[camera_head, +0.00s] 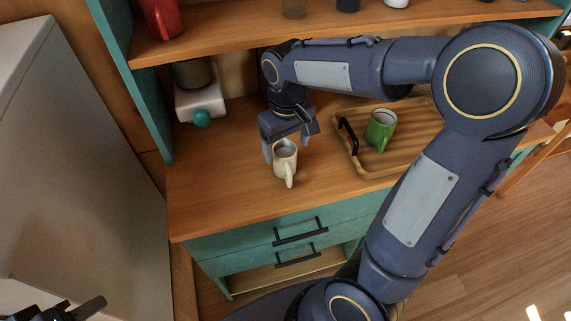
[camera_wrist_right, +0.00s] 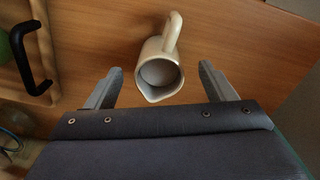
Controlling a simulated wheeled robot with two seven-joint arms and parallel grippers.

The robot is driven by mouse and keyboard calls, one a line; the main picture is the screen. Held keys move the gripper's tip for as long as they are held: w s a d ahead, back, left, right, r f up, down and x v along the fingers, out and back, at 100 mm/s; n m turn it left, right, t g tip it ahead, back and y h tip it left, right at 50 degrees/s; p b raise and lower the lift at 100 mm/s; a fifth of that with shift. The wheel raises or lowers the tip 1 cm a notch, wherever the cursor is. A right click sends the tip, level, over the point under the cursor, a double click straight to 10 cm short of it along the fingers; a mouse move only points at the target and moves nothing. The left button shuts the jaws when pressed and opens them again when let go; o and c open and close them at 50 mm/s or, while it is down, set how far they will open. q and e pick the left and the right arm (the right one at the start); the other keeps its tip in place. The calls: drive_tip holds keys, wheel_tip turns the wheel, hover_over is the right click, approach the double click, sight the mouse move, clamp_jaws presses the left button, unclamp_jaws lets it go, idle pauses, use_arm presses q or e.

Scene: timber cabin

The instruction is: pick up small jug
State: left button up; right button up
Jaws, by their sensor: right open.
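The small jug (camera_head: 285,158) is cream-white and stands upright on the wooden counter in the head view, its handle toward the front. In the right wrist view the jug (camera_wrist_right: 160,72) shows from above, with its spout toward my gripper and its handle pointing away. My right gripper (camera_head: 288,147) is open at the jug, one finger on either side of it. In the right wrist view the fingers (camera_wrist_right: 157,84) are apart, with gaps between them and the jug. My left gripper (camera_head: 72,312) shows only partly at the bottom left corner; its jaws are unclear.
A wooden tray (camera_head: 350,164) with a black handle stands to the right, holding a green mug (camera_head: 381,128). A white appliance with a teal knob (camera_head: 202,118) stands at the back left. A shelf (camera_head: 230,42) runs above the counter (camera_head: 215,205), whose front left is clear.

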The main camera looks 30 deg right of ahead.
sight(287, 156)
drive_tip(key=f, duration=0.5)
drive_tip(key=shift+w+d, duration=0.1)
drive_tip(key=shift+w, duration=0.1)
drive_tip(key=c, duration=1.2)
drive_tip(key=shift+c, duration=0.2)
drive_tip(key=shift+r, duration=0.2)
drive_tip(key=shift+r, duration=1.35)
drive_tip(key=s+a+r, duration=0.8)
drive_tip(key=s+r, duration=0.1)
drive_tip(key=s, duration=0.2)
drive_tip(key=shift+s+r, duration=0.15)
drive_tip(key=shift+r, duration=0.25)
